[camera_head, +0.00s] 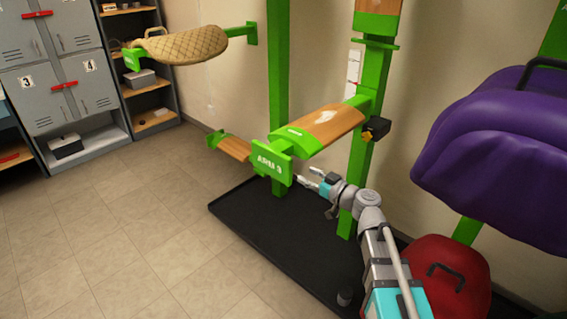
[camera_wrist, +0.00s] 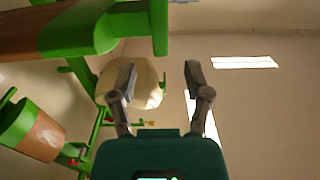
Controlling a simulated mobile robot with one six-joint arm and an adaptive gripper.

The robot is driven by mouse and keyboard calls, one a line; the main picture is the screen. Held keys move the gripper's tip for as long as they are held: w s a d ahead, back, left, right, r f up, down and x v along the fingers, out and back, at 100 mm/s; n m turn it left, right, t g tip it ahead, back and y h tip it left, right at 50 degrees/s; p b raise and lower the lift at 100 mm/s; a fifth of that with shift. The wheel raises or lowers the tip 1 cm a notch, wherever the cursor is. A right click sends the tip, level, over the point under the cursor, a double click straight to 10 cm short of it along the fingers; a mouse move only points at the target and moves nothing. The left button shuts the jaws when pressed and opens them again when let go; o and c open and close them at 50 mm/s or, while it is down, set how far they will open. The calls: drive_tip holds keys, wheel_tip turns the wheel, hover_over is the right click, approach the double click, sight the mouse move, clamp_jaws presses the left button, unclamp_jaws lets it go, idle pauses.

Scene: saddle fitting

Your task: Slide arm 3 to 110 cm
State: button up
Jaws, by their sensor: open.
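Arm 3 (camera_head: 330,125) is a wood-topped saddle arm with green ends on a green upright post (camera_head: 360,170). Its green front plate (camera_head: 270,165) reads "ARM 3". A black block with a yellow knob (camera_head: 368,135) sits on the post where the arm joins it. A white scale strip (camera_head: 353,75) is on the wall behind; its marks are too small to read. My gripper (camera_head: 308,178) is open and empty, below the arm and right of the plate. In the wrist view my gripper (camera_wrist: 160,80) has its fingers apart, with a green-and-wood arm (camera_wrist: 75,30) above left.
A purple saddle cover (camera_head: 500,150) hangs at the right, above a red one (camera_head: 450,275). A black floor tray (camera_head: 240,215) lies under the posts. A tan quilted pad (camera_head: 185,45) rests on another arm. Lockers (camera_head: 60,60) stand left; the left floor is clear.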

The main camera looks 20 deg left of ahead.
sight(284, 162)
drive_tip(key=x, duration=1)
clamp_jaws()
